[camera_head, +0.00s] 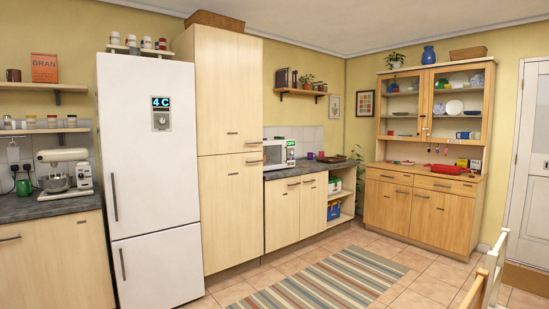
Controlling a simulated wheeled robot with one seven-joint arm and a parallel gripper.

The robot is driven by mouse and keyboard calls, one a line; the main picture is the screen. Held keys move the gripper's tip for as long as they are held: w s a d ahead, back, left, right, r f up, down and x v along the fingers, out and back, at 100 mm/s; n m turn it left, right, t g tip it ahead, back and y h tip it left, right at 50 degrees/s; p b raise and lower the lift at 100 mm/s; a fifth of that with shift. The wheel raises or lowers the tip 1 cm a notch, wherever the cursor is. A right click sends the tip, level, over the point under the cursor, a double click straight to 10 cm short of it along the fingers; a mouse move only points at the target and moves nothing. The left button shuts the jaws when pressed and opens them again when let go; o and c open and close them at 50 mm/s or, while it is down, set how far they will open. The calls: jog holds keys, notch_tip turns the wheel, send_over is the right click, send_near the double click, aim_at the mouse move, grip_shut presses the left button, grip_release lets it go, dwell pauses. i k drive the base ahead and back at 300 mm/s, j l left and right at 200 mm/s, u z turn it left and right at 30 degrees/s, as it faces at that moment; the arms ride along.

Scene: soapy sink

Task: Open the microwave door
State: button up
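The microwave (279,153) is small and white with a dark door window and a green lit display. It stands on the grey counter (291,171), just right of the tall wooden cupboard, at some distance from me. Its door looks shut, with the window facing left-forward; the handle is too small to make out. My gripper is not in view, and no part of my arm shows.
A striped rug (325,287) lies on the tiled floor before the counter. A white fridge (152,190) and tall cupboard (229,150) stand left. A wooden dresser (422,213) stands right. The middle floor is clear.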

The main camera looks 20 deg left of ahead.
aim_at(283, 149)
jog(key=i+j+u, duration=0.15)
jog(key=i+u, duration=0.55)
jog(key=i+j+u, duration=0.25)
jog(key=i, duration=0.65)
jog(key=i+u, duration=0.25)
jog(key=i, duration=0.65)
jog(key=i+l+z, duration=0.25)
jog(key=i, duration=0.35)
jog(key=i+z, duration=0.3)
jog(key=i, duration=0.3)
jog(key=i+j+z, duration=0.1)
jog(key=i+z, duration=0.15)
jog(key=i, duration=0.35)
jog(key=i+j+z, duration=0.25)
jog(key=i, duration=0.35)
jog(key=i+l, duration=0.1)
jog(key=i, duration=0.5)
jog(key=i+l, duration=0.15)
jog(key=i, duration=0.45)
jog(key=i+l, duration=0.1)
jog(key=i, duration=0.45)
